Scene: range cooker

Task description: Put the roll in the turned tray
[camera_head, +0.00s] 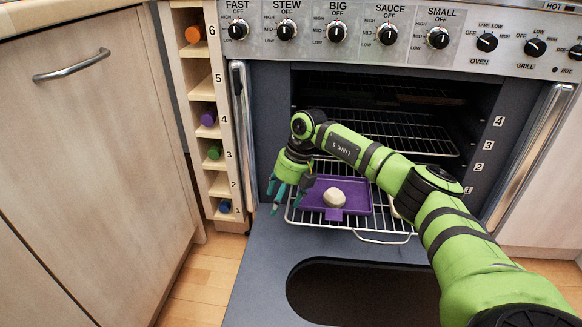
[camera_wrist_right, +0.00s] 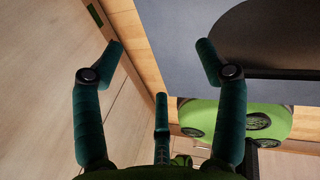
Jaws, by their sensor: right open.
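The roll (camera_head: 334,197), a pale rounded lump, rests in the purple tray (camera_head: 356,205). The tray lies on a wire rack (camera_head: 384,239) pulled part way out of the oven, with a small tab facing the front. My right gripper (camera_head: 284,198) hangs just left of the tray, beside the rack's left edge, apart from the roll. Its teal fingers are spread and empty; they also show wide apart in the right wrist view (camera_wrist_right: 162,60). My left gripper is not in view.
The oven door (camera_head: 262,272) is folded down, with a dark oval window. Two more racks (camera_head: 410,132) sit inside the oven. A narrow numbered rack (camera_head: 213,148) with coloured bottle ends stands at left, beside a wooden cupboard (camera_head: 95,150).

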